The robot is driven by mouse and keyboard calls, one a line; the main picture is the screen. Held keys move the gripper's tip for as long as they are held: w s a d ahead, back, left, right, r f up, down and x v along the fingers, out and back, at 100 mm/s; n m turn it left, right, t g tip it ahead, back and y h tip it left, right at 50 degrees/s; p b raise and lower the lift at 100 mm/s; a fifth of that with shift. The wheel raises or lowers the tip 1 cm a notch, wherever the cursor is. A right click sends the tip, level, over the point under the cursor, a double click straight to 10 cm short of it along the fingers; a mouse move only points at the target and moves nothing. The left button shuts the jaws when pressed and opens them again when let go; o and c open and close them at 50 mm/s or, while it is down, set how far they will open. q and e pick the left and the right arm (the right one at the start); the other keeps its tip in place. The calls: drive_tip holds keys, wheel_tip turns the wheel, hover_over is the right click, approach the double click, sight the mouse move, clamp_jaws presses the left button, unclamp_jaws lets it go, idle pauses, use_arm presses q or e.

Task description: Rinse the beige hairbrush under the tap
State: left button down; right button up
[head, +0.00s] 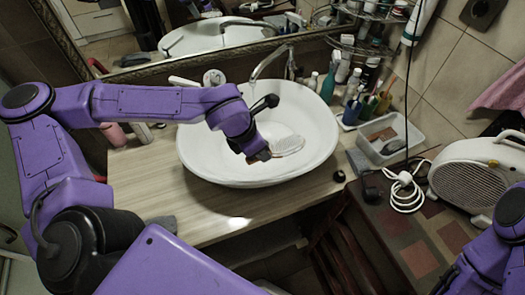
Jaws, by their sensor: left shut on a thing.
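The white oval vessel basin (322,125) stands on the wooden counter. The chrome tap (266,62) rises behind it, its spout reaching over the basin's back rim. My left gripper (264,154) is down inside the basin, shut on the pale beige hairbrush (288,145). The brush points right from the gripper, and its handle is mostly hidden by the jaws. I cannot tell whether the brush touches the basin. No water stream can be made out. My right arm shows at the lower right, but its gripper is out of view.
Several bottles and tubes (352,82) crowd the counter right of the basin. A clear plastic box (392,138) and a beige fan heater (472,180) with a white cord stand further right. The counter's front left (150,185) is mostly clear. A framed mirror (215,38) is behind.

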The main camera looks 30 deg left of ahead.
use_arm(q)
drive_tip(key=n+y, duration=0.1)
drive_tip(key=n, duration=0.2)
drive_tip(key=n+y, duration=0.1)
drive_tip(key=n, duration=0.2)
drive_tip(key=shift+w+d+f+t, duration=0.1)
drive_tip(key=shift+f+t, duration=0.05)
drive_tip(key=shift+t, duration=0.25)
drive_tip(key=n+y, duration=0.1)
drive_tip(key=n, duration=0.1)
drive_tip(key=f+n+b, duration=0.1)
drive_tip(key=n, duration=0.1)
drive_tip(key=f+n+y, duration=0.1)
drive_tip(key=n, duration=0.1)
drive_tip(key=shift+w+g+y, duration=0.2)
drive_tip(key=shift+g+y, duration=0.1)
drive_tip(key=n, duration=0.1)
drive_tip(key=n+y, duration=0.1)
drive_tip(key=n, duration=0.1)
drive_tip(key=f+n, duration=0.1)
drive_tip(key=shift+w+g+b, duration=0.3)
drive_tip(key=shift+g+b, duration=0.05)
drive_tip(key=shift+g, duration=0.05)
drive_tip(key=w+a+f+b, duration=0.1)
drive_tip(key=w+a, duration=0.5)
drive_tip(key=w, duration=0.6)
drive_tip(key=shift+w+f+n+b, duration=0.3)
drive_tip(key=shift+f+b, duration=0.05)
drive_tip(key=shift+f, duration=0.55)
